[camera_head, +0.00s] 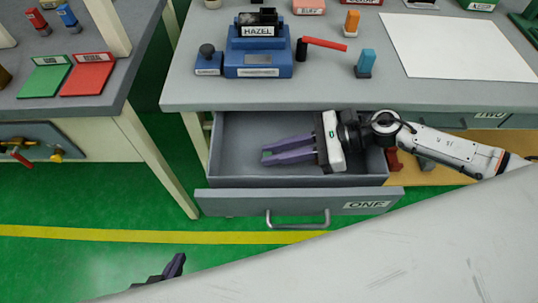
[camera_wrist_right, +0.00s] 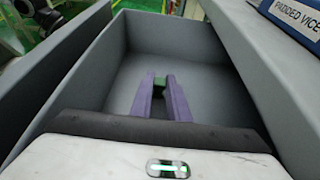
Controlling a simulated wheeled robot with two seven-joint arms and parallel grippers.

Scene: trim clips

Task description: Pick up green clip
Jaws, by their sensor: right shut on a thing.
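My right gripper (camera_head: 266,155) reaches into the open grey drawer (camera_head: 298,203) labelled ONE. Its two purple fingers point to the left in the head view. In the right wrist view the gripper (camera_wrist_right: 160,86) is shut on the small green clip (camera_wrist_right: 160,80), which shows between the fingertips. Most of the clip is hidden by the fingers, and I cannot make it out in the head view. I cannot tell whether it touches the drawer floor. My left gripper (camera_head: 174,268) shows only as a dark purple finger at the bottom, far from the drawer.
Drawer walls surround my right gripper, with the workbench edge (camera_head: 330,107) above and behind. On the bench stand a blue vice (camera_head: 258,60) labelled HAZEL, a red-handled tool (camera_head: 322,44), orange and blue clips and a white sheet (camera_head: 455,48). A side table (camera_head: 100,102) stands left.

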